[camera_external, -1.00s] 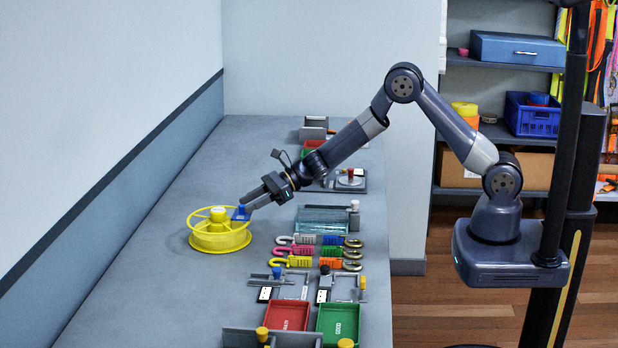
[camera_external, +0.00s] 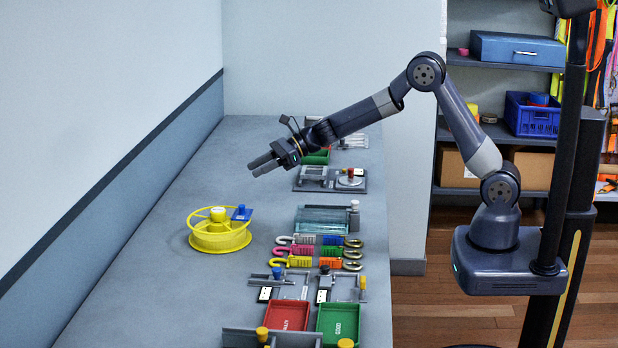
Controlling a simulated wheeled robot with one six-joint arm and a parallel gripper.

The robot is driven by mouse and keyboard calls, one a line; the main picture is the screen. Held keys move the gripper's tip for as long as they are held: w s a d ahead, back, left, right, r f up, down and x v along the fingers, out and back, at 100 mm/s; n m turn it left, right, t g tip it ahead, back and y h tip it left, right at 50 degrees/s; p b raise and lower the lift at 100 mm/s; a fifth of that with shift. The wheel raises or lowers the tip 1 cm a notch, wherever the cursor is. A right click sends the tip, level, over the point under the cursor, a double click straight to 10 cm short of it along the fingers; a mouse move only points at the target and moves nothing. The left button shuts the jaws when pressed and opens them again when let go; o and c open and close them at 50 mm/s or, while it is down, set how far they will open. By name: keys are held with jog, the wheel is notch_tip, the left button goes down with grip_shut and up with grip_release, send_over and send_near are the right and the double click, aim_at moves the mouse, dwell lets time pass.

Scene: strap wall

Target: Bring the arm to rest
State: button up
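My gripper (camera_external: 258,165) is raised above the grey bench, up and to the right of a yellow reel (camera_external: 219,238). Its two fingers point down-left with a gap between them, and nothing shows between them. The arm reaches in from the right, with its elbow high. The yellow reel lies flat on the bench with a yellow hub in the middle. A small blue piece (camera_external: 241,213) rests at the reel's right rim, apart from my gripper.
Coloured hooks (camera_external: 305,251), a red tray (camera_external: 286,317), a green tray (camera_external: 338,322) and a clear teal box (camera_external: 321,219) line the bench's right side. Small fixtures (camera_external: 330,179) stand behind. The bench's left strip is clear. Shelves (camera_external: 470,190) stand at the back right.

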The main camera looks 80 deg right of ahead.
jog(key=s+d+f+m+h+b, duration=0.1)
jog(key=s+d+f+b, duration=0.4)
jog(key=s+d+b, duration=0.6)
jog(key=s+f, duration=0.1)
jog(key=f, duration=0.2)
jog(key=d+f, duration=0.1)
jog(key=f, duration=0.2)
jog(key=s+d+f, duration=0.1)
jog(key=f, duration=0.2)
jog(key=shift+s+d+f+p, duration=0.25)
jog(key=shift+s+p, duration=0.05)
jog(key=shift+s, duration=0.05)
jog(key=shift+s+d+r, duration=0.1)
jog(key=shift+s+r, duration=0.05)
jog(key=shift+s, duration=0.25)
